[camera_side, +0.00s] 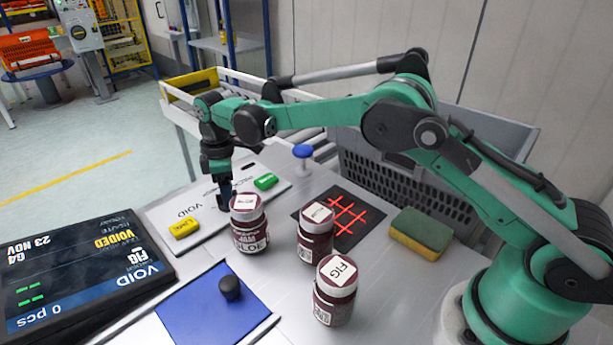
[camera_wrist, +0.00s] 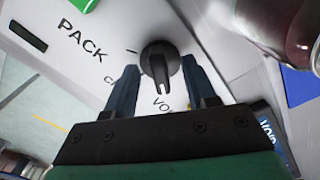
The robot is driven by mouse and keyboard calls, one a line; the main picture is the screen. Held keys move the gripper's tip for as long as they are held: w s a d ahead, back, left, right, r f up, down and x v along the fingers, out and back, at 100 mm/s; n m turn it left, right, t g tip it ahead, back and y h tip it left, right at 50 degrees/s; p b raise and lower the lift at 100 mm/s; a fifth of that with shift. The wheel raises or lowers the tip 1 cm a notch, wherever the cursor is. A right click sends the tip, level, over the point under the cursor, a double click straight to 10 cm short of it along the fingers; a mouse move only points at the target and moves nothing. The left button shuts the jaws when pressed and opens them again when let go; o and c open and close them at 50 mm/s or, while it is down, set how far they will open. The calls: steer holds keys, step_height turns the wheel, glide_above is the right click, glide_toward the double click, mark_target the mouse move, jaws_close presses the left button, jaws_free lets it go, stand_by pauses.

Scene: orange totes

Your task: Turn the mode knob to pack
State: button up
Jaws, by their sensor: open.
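The black mode knob (camera_wrist: 160,58) sits on a white panel (camera_wrist: 100,18) printed PACK, a partly hidden word starting with C, and VO, the rest covered. The knob's long grip points down in the wrist view, toward VO. My gripper (camera_wrist: 159,72) is open, with one dark finger on each side of the knob; I cannot tell whether they touch it. In the side view my gripper (camera_side: 226,197) points down at the panel (camera_side: 210,215), behind the front jar; the knob is hidden there. The black display (camera_side: 80,275) reads VOID, VOIDED, FIG and 0 pcs.
Several dark red jars (camera_side: 314,236) stand close to the right of my gripper. Yellow (camera_side: 184,228) and green (camera_side: 265,181) blocks lie on the panel. A blue plate with a black knob (camera_side: 229,287), a blue mushroom-shaped button (camera_side: 303,151) and a sponge (camera_side: 421,232) are nearby.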

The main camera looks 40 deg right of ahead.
jaws_close()
steer(key=shift+m, duration=0.4)
steer(key=m, duration=0.8)
steer(key=shift+a, duration=0.1)
steer(key=m, duration=0.7)
steer(key=shift+m, duration=0.3)
steer(key=m, duration=0.3)
steer(key=shift+a+m, duration=0.1)
steer(key=shift+m, duration=2.1)
